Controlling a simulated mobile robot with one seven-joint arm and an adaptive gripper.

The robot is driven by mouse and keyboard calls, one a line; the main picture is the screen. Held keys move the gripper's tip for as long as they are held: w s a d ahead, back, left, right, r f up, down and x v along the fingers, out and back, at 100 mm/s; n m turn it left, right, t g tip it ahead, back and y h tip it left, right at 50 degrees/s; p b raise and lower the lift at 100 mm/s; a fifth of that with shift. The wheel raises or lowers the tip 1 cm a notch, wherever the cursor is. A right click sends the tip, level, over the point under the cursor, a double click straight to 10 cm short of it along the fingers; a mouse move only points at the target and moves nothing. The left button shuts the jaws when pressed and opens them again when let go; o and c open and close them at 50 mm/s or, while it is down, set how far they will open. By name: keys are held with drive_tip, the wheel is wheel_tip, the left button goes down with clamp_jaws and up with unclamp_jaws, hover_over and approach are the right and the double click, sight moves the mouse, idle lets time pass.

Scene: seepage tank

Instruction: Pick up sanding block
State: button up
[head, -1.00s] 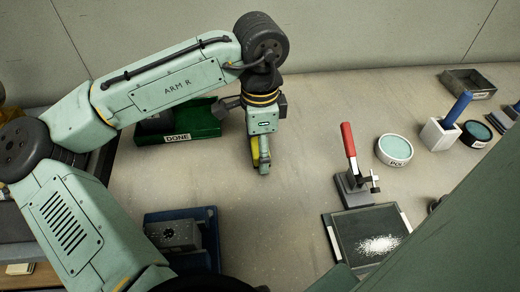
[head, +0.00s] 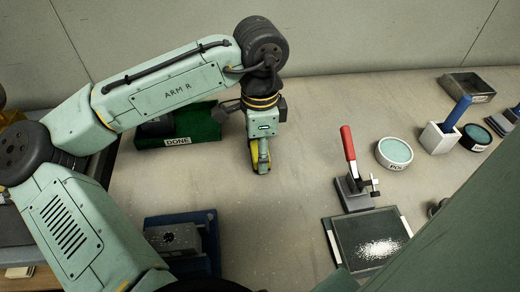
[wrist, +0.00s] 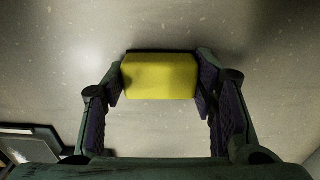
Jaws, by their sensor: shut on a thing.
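The sanding block (wrist: 160,77) is a yellow block between my two finger pads in the wrist view. Its left and right sides meet the pads. In the head view my gripper (head: 260,166) points down over the middle of the bench, and a bit of the yellow block (head: 255,154) shows at its fingers. My gripper (wrist: 160,85) is shut on the block. I cannot tell for sure whether the block still touches the bench top.
A green tray labelled DONE (head: 205,132) is left of my gripper. A blue tray with a grey block (head: 213,250) is at front left. A red-handled clamp (head: 348,145) with a dark plate (head: 340,228) stands to the right. Labelled round dishes (head: 395,153) are further right.

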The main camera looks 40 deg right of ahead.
drive_tip(key=shift+r+p, duration=0.6)
drive_tip(key=shift+r, duration=0.05)
wheel_tip(320, 180, up, 3)
drive_tip(key=p, duration=0.3)
drive_tip(key=s+a, duration=0.2)
drive_tip(key=s, duration=0.1)
drive_tip(key=s+a+b, duration=0.1)
drive_tip(key=s+a, duration=0.2)
drive_tip(key=s, duration=0.1)
drive_tip(key=s+a+b, duration=0.1)
drive_tip(key=s+a, duration=0.2)
drive_tip(key=s, duration=0.1)
drive_tip(key=shift+s+a+f, duration=0.1)
drive_tip(key=shift+a+f, duration=0.05)
drive_tip(key=shift+s+a+r+b, duration=0.3)
drive_tip(key=shift+s+b, duration=0.15)
drive_tip(key=shift+b, duration=0.25)
drive_tip(key=shift+s+a+r+b, duration=0.15)
drive_tip(key=shift+s+a+b, duration=0.2)
drive_tip(key=shift+b, duration=0.35)
drive_tip(key=o, duration=0.6)
drive_tip(key=c, duration=0.5)
